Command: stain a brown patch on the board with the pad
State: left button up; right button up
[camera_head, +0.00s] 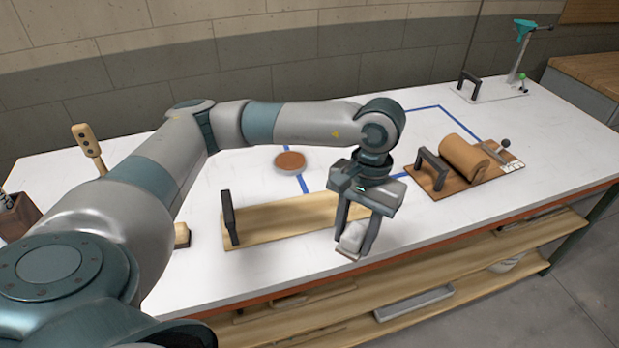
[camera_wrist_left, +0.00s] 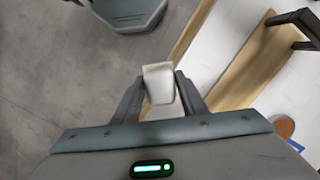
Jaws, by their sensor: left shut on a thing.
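My left gripper (camera_head: 354,240) is shut on a pale whitish pad (camera_head: 352,237), which also shows between its fingers in the left wrist view (camera_wrist_left: 158,84). The gripper points down near the table's front edge, in front of the right end of the board. The board (camera_head: 280,220) is a long pale wooden plank with a black handle (camera_head: 229,217) at its left end; its visible face is plain wood, and my gripper hides its right end. A round dish with brown stain (camera_head: 290,160) stands behind the board. My right gripper is out of view.
A brown board with a tan roll (camera_head: 466,157) and black handle lies to the right. A blue line (camera_head: 452,117) marks the white table (camera_head: 540,160). A clamp stand (camera_head: 518,60) is at the far right corner. A wooden tool (camera_head: 87,142) stands at the left.

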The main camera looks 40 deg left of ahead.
pick_arm(q)
jog(key=w+a+f+n, duration=0.1)
jog(key=w+a+n, duration=0.4)
jog(key=a+n, duration=0.3)
jog(key=w+a+f+n+t+h, duration=0.1)
jog(key=w+a+f+n, duration=0.1)
jog(key=w+a+n, duration=0.3)
jog(key=a+n, duration=0.3)
jog(key=a, duration=0.3)
jog(key=shift+w+f+h, duration=0.2)
jog(key=shift+w+h, duration=0.1)
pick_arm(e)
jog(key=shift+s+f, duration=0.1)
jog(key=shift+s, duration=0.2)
